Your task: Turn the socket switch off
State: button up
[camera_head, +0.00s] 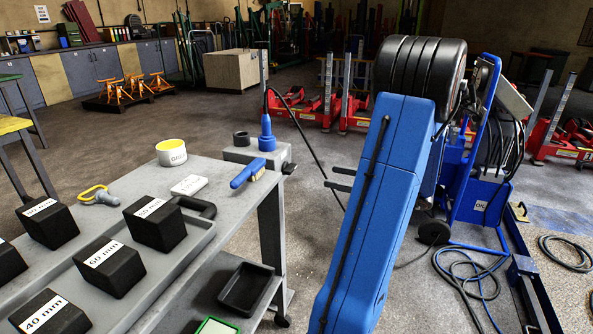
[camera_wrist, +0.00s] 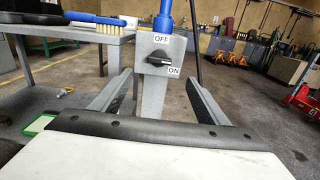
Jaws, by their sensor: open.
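The socket is a grey box (camera_head: 240,154) at the far right corner of the grey trolley top, with a blue plug (camera_head: 267,135) and black cable on top. In the wrist view the box (camera_wrist: 143,50) faces me. Its black rotary switch (camera_wrist: 158,57) lies roughly sideways between an OFF label (camera_wrist: 161,39) above and an ON label (camera_wrist: 174,71) at lower right. I cannot tell which label it points to. My gripper (camera_wrist: 159,75) is open and empty, its fingers either side of the switch in this view. In the head view my gripper (camera_head: 327,178) is right of the box, apart from it.
A blue-handled brush (camera_head: 247,172), a yellow-white tape roll (camera_head: 171,152) and several black labelled blocks (camera_head: 155,222) stand on the trolley (camera_head: 222,190). The black cable (camera_head: 309,140) hangs right of the socket. Open floor lies behind; a blue machine (camera_head: 480,190) stands at right.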

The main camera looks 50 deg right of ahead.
aim_at(294, 168)
jog(key=x, duration=1.4)
jog(key=shift+w+a+r, duration=0.1)
jog(key=shift+w, duration=0.1)
jog(key=c, duration=1)
jog(key=shift+c, duration=0.2)
